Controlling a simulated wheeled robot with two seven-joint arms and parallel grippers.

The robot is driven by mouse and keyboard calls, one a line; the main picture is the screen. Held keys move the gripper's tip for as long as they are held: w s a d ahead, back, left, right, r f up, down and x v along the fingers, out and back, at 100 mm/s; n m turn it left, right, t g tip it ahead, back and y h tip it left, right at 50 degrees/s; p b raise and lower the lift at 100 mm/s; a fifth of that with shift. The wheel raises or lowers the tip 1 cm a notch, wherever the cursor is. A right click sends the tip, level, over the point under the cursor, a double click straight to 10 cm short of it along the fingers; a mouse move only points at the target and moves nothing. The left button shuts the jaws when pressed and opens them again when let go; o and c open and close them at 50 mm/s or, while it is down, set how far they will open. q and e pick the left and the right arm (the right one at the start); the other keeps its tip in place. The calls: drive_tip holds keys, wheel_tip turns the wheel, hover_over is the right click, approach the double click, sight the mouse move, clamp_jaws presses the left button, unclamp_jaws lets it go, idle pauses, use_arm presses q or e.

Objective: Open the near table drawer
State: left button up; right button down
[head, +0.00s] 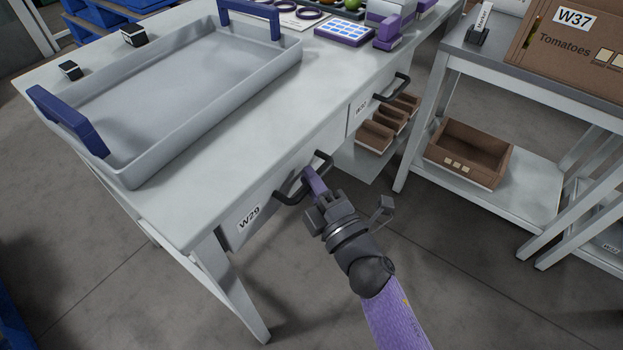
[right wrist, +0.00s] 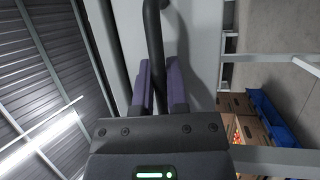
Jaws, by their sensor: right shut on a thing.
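The near table drawer (head: 268,203) has a pale front labelled W29 and sits under the front edge of the pale table (head: 225,135). Its front looks about flush with the table; I see no clear gap. Its dark bar handle (head: 290,197) also shows in the right wrist view (right wrist: 153,35), running between the fingers. My right gripper (head: 315,180), with purple fingers, is shut on this handle; it also shows in the right wrist view (right wrist: 161,85). The fingers hide part of the handle. My left gripper is not in view.
A large grey tray (head: 190,130) with blue handles stands on the table. A second drawer handle (head: 392,90) is farther along. The floor (head: 480,270) in front is clear.

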use_arm(q)
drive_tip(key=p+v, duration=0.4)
drive_tip(key=p, duration=0.1)
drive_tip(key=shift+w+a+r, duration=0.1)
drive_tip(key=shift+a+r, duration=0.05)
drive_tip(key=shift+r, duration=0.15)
use_arm(e)
drive_tip(key=s+d, duration=0.7)
drive_tip(key=d, duration=0.3)
drive_tip(key=s+d, duration=0.8)
drive_tip(key=d, duration=0.2)
drive_tip(key=shift+d, duration=0.35)
drive_tip(key=c, duration=0.6)
unclamp_jaws()
drive_tip(key=shift+c, duration=0.2)
use_arm(q)
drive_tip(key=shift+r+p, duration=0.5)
drive_tip(key=shift+p, duration=0.05)
use_arm(e)
drive_tip(key=v, duration=1)
